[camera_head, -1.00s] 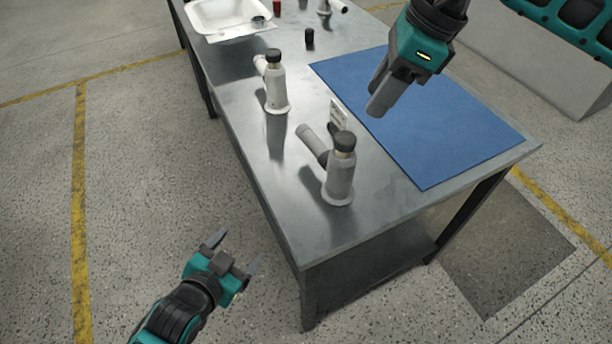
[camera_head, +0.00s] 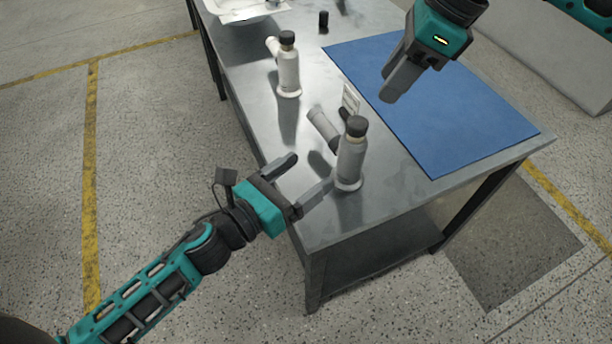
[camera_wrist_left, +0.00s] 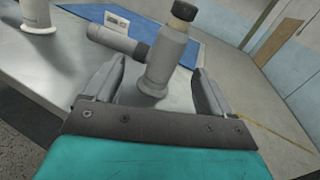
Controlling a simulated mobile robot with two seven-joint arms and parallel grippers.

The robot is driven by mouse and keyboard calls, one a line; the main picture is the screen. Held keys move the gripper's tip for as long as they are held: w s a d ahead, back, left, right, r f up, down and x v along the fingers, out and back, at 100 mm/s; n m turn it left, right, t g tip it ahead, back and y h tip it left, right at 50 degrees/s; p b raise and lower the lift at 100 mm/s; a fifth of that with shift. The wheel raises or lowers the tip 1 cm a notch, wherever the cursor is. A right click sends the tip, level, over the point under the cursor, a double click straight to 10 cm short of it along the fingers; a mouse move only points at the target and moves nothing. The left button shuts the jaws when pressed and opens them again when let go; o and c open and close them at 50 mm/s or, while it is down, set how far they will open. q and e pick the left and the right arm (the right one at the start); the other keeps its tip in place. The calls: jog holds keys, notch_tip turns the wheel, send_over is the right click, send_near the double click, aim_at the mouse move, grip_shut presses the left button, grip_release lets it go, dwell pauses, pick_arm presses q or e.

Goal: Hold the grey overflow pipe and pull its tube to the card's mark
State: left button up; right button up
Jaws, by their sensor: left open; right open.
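The grey overflow pipe (camera_head: 350,160) stands upright near the table's front left edge, with a dark cap and a side tube (camera_head: 323,127) pointing to the upper left. A small white card (camera_head: 351,98) stands behind it. My left gripper (camera_head: 308,176) is open at the table edge, just left of the pipe. In the left wrist view, the pipe (camera_wrist_left: 167,62) shows ahead between the open fingers; I cannot tell whether they touch it. The side tube (camera_wrist_left: 113,38) and the card (camera_wrist_left: 117,20) show there too. My right gripper (camera_head: 396,82) is open and empty above the blue mat.
A whiter pipe fitting (camera_head: 288,75) stands further back on the metal table (camera_head: 240,62). A small black cylinder (camera_head: 323,21) and part of a white basin (camera_head: 235,12) are at the back. The blue mat (camera_head: 460,125) is bare on the right.

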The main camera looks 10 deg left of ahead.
aim_at(360, 143)
pick_arm(q)
jog(key=shift+s+d+r+m+h, duration=0.2)
jog(key=shift+d+m+h, duration=0.25)
jog(key=shift+m, duration=0.65)
jog(key=shift+w+d, duration=0.15)
jog(key=shift+d, duration=0.15)
jog(key=x, duration=1.2)
jog(key=shift+w+d+f, duration=0.1)
jog(key=shift+d+f, duration=0.05)
jog(key=shift+f, duration=0.1)
